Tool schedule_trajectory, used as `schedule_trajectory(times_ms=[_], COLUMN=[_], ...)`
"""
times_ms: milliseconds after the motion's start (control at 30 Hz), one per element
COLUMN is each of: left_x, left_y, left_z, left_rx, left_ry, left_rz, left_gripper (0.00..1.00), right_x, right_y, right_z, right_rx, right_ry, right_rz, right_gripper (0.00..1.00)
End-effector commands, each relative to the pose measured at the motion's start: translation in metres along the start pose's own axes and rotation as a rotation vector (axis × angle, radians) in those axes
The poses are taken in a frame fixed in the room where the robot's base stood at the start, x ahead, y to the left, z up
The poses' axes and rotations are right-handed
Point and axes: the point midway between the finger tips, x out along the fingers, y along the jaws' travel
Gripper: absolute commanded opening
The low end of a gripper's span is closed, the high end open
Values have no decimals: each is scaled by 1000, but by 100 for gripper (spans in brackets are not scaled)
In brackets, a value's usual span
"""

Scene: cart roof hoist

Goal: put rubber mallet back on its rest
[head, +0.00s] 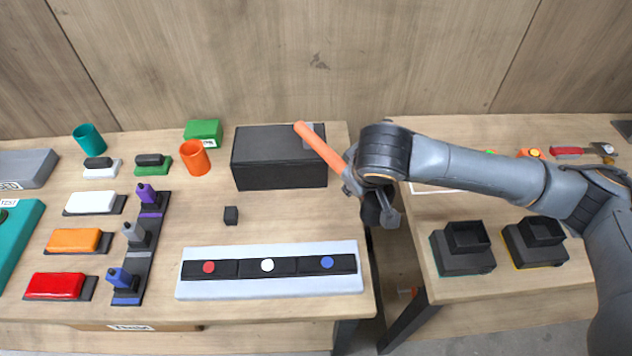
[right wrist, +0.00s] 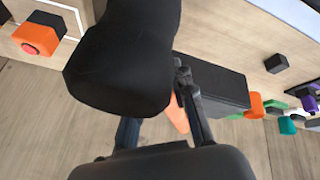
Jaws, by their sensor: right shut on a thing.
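The rubber mallet has an orange handle (head: 320,147) and a bulky black head. My right gripper (head: 352,176) is shut on the handle near the head, in the air over the gap between the two tables. The handle points up-left in the head view, its end in front of the long black box. In the right wrist view the black head (right wrist: 125,55) is large and close, and a strip of orange shows beside the fingers (right wrist: 190,105). Two black blocks with raised holders, teal-edged (head: 463,262) and yellow-edged (head: 537,252), stand empty on the right table. Which is the mallet's rest I cannot tell. My left gripper is out of view.
The long black box (head: 270,172) stands at the back of the left table. A grey panel with coloured buttons (head: 270,286) lies at its front. A small black cube (head: 231,215), cups, brushes and coloured pads fill the left. A red-handled tool (head: 568,151) lies at back right.

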Motion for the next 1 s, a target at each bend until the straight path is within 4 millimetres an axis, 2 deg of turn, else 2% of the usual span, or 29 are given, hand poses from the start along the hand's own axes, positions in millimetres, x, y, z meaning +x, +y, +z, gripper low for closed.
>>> schedule_trajectory(times_ms=[33, 233, 367, 500, 800, 1000], left_x=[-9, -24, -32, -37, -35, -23], left_y=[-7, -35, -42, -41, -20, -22], left_z=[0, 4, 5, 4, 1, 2], left_rx=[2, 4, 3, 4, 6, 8], left_ry=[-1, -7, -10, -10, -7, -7], left_rz=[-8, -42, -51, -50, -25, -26], left_gripper=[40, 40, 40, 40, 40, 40], right_x=[6, 37, 55, 70, 84, 95], right_y=[-11, -44, -60, -74, -84, -86], right_z=[-10, -42, -55, -61, -63, -58], right_rx=[-91, -452, -640, -783, -888, -888], right_ry=[26, 139, 195, 239, 268, 267], right_rz=[-49, -206, -284, -342, -379, -377], right_gripper=[0, 0, 0, 0, 0, 0])
